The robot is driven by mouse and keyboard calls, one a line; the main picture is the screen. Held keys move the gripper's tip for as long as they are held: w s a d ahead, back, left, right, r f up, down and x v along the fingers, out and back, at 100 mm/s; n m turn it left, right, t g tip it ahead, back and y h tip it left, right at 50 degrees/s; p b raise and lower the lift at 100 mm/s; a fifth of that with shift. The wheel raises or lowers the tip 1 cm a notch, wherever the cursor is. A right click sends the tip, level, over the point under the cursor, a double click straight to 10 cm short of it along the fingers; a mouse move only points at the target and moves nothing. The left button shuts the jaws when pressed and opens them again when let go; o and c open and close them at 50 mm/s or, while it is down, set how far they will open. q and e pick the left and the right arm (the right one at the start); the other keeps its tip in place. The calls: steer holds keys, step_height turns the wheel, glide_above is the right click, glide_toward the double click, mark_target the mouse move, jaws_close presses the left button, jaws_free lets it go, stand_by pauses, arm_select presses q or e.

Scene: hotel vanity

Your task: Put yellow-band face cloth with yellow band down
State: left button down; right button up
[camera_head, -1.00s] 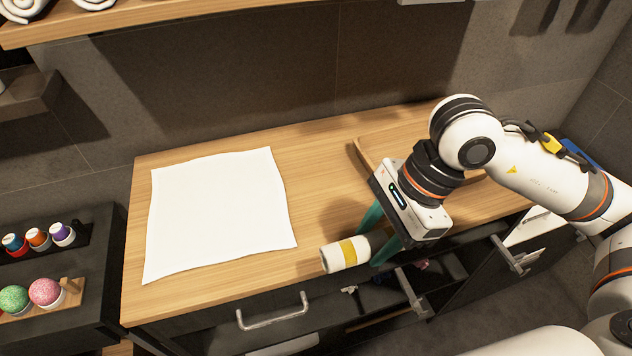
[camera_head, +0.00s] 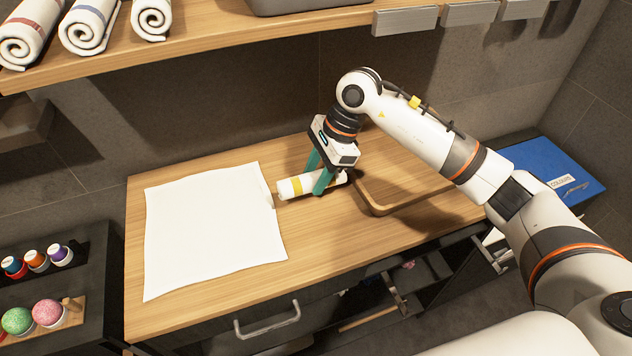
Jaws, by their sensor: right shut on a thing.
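The yellow-band face cloth (camera_head: 289,189) is a rolled white cloth with a yellow stripe. My right gripper (camera_head: 319,187) has green fingers and is shut on the roll, with the banded end sticking out to the left. The roll is at or just above the wooden counter (camera_head: 215,295); I cannot tell whether it touches. A white cloth (camera_head: 210,225) lies spread flat on the counter, just left of the roll's end. My left gripper is not in view.
A wooden tray (camera_head: 378,211) stands right of the gripper. Rolled towels (camera_head: 88,30) lie on the shelf above. A blue box (camera_head: 560,172) is at the far right. An open drawer (camera_head: 400,290) is below the counter. Bare counter lies in front of the roll.

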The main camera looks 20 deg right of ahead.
mark_target(316, 200)
step_height(316, 200, down, 3)
steer(key=shift+f+p, duration=0.15)
steer(key=shift+p, duration=0.25)
steer(key=shift+f+p, duration=0.35)
steer(key=shift+p, duration=0.05)
steer(key=shift+w+f, duration=0.2)
steer(key=shift+f, duration=0.25)
steer(key=o, duration=0.4)
steer(key=shift+b, duration=0.35)
steer(key=o, duration=0.5)
steer(key=shift+r, duration=0.1)
